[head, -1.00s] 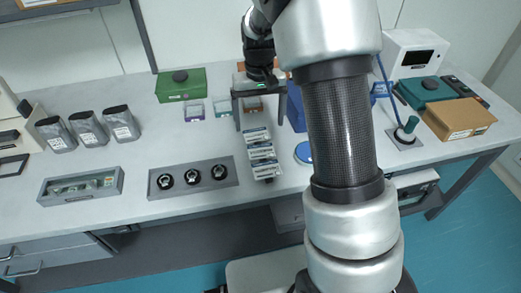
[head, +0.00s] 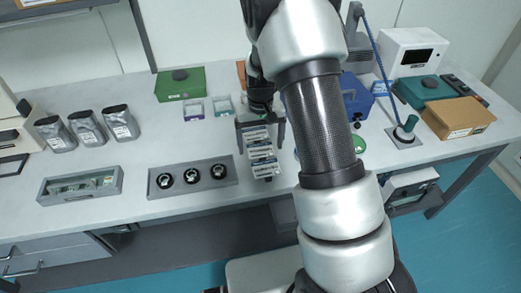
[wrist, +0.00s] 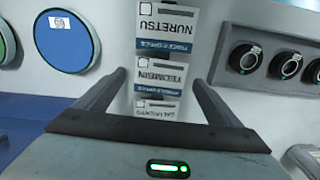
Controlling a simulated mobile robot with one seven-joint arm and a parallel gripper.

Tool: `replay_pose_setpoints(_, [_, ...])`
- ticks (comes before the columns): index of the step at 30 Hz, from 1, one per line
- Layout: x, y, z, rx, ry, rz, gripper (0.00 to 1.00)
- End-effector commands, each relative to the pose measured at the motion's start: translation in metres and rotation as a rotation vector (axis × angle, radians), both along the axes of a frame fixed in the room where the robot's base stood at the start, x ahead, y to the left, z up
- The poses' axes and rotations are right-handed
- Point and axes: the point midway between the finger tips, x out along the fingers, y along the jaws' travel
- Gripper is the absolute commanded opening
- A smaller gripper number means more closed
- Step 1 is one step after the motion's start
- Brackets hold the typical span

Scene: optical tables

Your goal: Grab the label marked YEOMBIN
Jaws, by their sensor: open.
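Three white printed labels stand in a row on the bench, nearest (head: 265,170), middle (head: 260,153) and far (head: 256,138). In the wrist view, the top label (wrist: 167,25) appears to read NURETSU. My gripper (head: 261,148) is open over the row, with one finger on each side. The wrist view shows my fingertips (wrist: 158,78) apart, flanking the middle label, with nothing held.
A grey tray with several round black parts (head: 192,177) lies left of the labels. A blue disc (wrist: 68,40) lies on the other side.

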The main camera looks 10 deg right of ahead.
Motion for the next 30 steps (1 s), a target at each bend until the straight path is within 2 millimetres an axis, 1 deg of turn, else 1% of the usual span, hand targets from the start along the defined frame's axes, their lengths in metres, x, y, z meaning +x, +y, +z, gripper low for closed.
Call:
replay_pose_setpoints(25, [0.0001,0.0,-0.0044,0.0,0.0,0.0,0.88])
replay_pose_setpoints(29, [0.0001,0.0,-0.0044,0.0,0.0,0.0,0.66])
replay_pose_setpoints(30, [0.0001,0.0,-0.0044,0.0,0.0,0.0,0.59])
